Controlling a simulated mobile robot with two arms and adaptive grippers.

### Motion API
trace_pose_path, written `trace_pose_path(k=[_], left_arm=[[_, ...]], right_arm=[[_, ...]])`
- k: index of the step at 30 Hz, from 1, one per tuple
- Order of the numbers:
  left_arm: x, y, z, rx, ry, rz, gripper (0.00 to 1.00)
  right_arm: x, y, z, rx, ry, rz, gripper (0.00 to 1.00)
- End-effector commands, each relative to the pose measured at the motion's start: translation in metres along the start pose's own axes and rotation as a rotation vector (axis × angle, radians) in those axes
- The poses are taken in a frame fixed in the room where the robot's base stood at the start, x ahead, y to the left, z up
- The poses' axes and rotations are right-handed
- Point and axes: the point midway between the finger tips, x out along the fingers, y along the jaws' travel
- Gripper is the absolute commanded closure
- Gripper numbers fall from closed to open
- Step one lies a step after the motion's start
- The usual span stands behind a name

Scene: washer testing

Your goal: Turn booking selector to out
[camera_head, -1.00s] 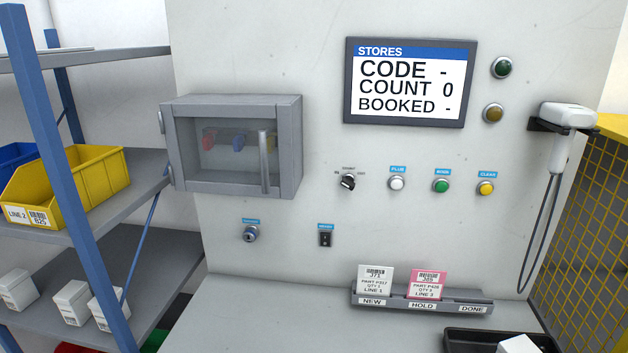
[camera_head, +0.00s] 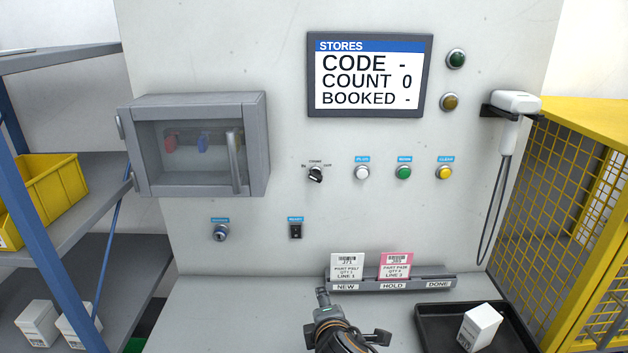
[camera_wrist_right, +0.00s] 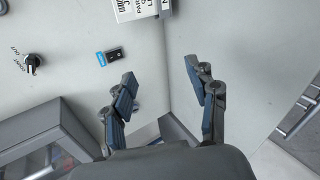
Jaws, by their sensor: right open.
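The booking selector (camera_head: 316,174) is a small black rotary knob on the grey panel, left of the white button. Its labels read IN at left, COUNT on top and OUT at right; its exact setting is too small to tell. It also shows at the left of the right wrist view (camera_wrist_right: 31,63), apart from the fingers. My right gripper (camera_head: 350,318) is low in front of the panel, below the selector and near the card rack. In the right wrist view its two fingers (camera_wrist_right: 163,108) are spread and empty. My left gripper is not in view.
The screen (camera_head: 367,78) reads CODE -, COUNT 0, BOOKED -. White (camera_head: 362,172), green (camera_head: 403,172) and yellow (camera_head: 445,172) buttons are right of the selector. A cabinet (camera_head: 258,150) juts out at left. A card rack (camera_head: 440,276) and black tray (camera_head: 428,315) are below.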

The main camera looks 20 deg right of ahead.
Motion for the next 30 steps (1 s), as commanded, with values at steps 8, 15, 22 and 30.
trace_pose_path(k=[8,15,22,30], left_arm=[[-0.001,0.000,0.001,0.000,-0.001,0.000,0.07],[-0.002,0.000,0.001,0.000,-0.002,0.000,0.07],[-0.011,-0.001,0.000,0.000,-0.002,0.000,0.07],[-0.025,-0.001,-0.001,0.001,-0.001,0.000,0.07]], right_arm=[[0.008,0.156,0.016,-0.643,-0.250,0.346,0.42],[0.004,0.204,0.026,-0.845,-0.380,0.424,0.42],[0.024,0.220,0.031,-0.852,-0.386,0.422,0.42],[0.068,0.246,0.039,-0.848,-0.384,0.422,0.42]])
